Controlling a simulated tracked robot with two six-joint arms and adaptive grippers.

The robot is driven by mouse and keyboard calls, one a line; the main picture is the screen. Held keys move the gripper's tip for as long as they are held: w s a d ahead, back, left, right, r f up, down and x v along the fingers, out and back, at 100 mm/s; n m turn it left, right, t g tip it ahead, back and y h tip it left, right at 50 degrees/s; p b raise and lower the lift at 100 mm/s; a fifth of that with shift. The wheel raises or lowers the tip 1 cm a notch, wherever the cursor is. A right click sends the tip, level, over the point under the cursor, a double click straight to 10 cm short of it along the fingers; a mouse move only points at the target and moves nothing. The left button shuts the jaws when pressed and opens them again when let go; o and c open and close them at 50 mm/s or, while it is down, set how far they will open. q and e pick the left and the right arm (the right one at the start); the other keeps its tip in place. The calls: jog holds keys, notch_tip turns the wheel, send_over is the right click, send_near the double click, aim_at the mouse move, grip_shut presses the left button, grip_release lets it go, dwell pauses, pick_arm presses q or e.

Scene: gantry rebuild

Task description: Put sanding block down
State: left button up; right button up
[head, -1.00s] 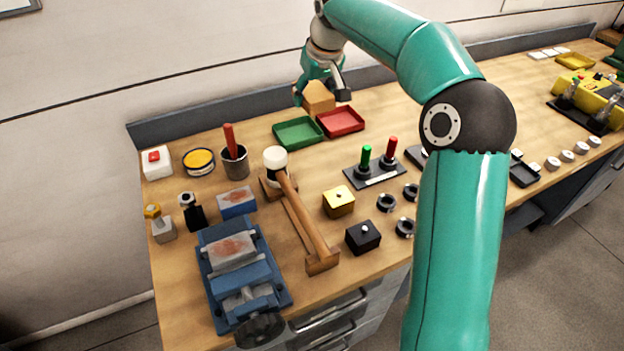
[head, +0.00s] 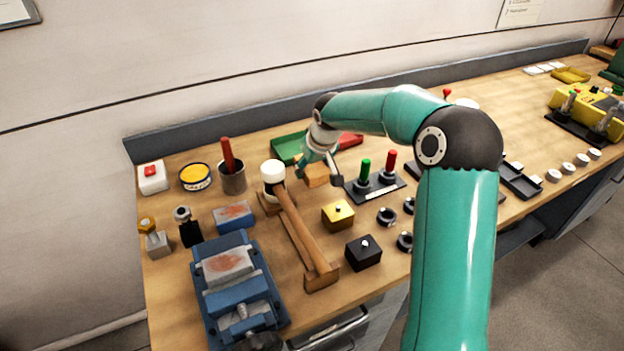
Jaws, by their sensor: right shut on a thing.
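My right gripper (head: 319,169) reaches down from the back of the bench and is shut on the tan-orange sanding block (head: 317,176). The block is low over the wooden bench, between the white-headed mallet (head: 273,171) and the base with the green and red handles (head: 375,188). I cannot tell whether its underside touches the bench. The gripper and wrist hide part of the block. My left gripper is not in view.
A green tray (head: 286,148) and a mostly hidden red tray (head: 351,140) lie behind the gripper. A yellow block (head: 338,214) and a black block (head: 363,252) stand in front. A blue vise (head: 238,290) is at the front left.

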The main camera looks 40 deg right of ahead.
jog(key=shift+f, duration=2.15)
jog(key=o, duration=1.2)
jog(key=v, duration=1.2)
jog(key=shift+b, duration=0.45)
jog(key=shift+s, duration=0.1)
